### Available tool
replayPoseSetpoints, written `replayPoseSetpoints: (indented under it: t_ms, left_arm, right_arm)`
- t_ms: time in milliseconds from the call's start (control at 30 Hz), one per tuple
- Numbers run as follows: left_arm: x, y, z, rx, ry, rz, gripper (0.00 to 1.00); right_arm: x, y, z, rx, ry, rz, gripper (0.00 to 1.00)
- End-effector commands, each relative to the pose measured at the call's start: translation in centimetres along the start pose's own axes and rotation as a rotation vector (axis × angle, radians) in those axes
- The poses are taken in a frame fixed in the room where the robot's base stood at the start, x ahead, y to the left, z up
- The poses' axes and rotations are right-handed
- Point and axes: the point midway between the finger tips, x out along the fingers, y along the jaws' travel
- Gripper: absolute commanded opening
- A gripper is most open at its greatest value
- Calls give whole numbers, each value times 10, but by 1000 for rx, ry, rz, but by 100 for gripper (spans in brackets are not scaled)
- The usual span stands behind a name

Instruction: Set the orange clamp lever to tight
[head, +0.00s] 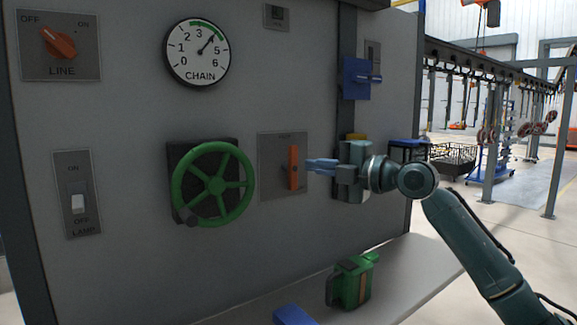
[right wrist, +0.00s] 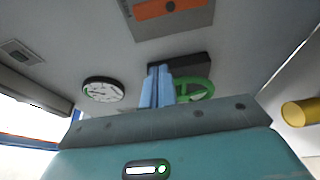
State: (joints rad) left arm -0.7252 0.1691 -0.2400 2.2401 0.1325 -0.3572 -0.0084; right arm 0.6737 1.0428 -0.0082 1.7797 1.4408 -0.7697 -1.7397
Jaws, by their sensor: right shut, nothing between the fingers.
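The orange clamp lever (head: 293,168) stands upright on a grey plate (head: 270,180) on the panel, right of the green handwheel. The small lettering on the plate is too small to read. My right gripper (head: 310,165) is shut and empty, its blue fingers pointing left with the tips just right of the lever. I cannot tell whether they touch it. In the right wrist view the orange lever (right wrist: 165,8) shows at the top edge, partly cut off, beyond the closed fingers (right wrist: 160,70). My left gripper is not in view.
Around the plate are the green handwheel (head: 216,184), chain gauge (head: 198,52), line knob (head: 58,43), lamp switch (head: 77,203) and a blue switch (head: 357,77). A green object (head: 350,283) and a blue item (head: 294,315) are on the shelf (head: 425,250) below.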

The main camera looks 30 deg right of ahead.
Motion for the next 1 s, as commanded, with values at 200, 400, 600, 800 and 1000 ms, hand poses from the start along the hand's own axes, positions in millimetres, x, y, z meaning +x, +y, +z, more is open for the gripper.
replayPoseSetpoints:
  t_ms: [200, 400, 600, 800, 1000]
  left_arm:
    - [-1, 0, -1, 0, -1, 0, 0]
    - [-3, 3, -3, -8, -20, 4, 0]
    - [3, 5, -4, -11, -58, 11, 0]
    - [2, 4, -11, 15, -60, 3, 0]
    - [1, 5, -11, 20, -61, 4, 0]
  right_arm:
    - [1, 1, 0, 1, 0, 0, 0]
    - [21, 4, 0, 5, 2, 2, 0]
    - [64, 5, -1, 8, 3, 4, 0]
    - [105, 4, -2, 5, 3, 0, 0]
    - [91, 0, 29, 4, -3, -2, 0]
